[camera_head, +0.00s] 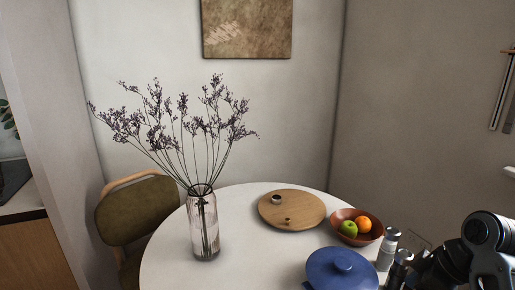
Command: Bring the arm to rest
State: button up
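My arm shows at the lower right corner of the head view, dark with light grey joint housings. It lies beside the right edge of the round white table, and part of it runs out of the frame. My gripper's fingers cannot be made out, so I cannot tell whether it is open or holds anything. The round white table (165,262) fills the lower middle of the view.
On the table stand a glass vase (205,228) with tall dried flowers, a round wooden board (300,204), a fruit bowl (340,218), a blue lidded pot (342,272) and two shakers (388,245). A green chair (135,212) stands left. The table's front left is clear.

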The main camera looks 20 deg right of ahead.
jog(key=s+a+f+m+t+h, duration=0.1)
jog(key=s+a+f+m+t, duration=0.1)
jog(key=s+a+f, duration=0.45)
jog(key=s+a+f+m+t+h, duration=0.2)
jog(key=s+a+f, duration=0.15)
jog(key=a, duration=0.55)
jog(key=s+a+r+t, duration=0.3)
jog(key=s+r, duration=0.4)
jog(key=s, duration=0.1)
jog(key=s+a+r+t+y, duration=0.1)
jog(key=s+a+r+t, duration=0.2)
jog(key=s+r, duration=0.5)
jog(key=shift+s+a+m+t, duration=0.3)
jog(key=shift+s+a+m, duration=0.15)
jog(key=shift+s, duration=0.2)
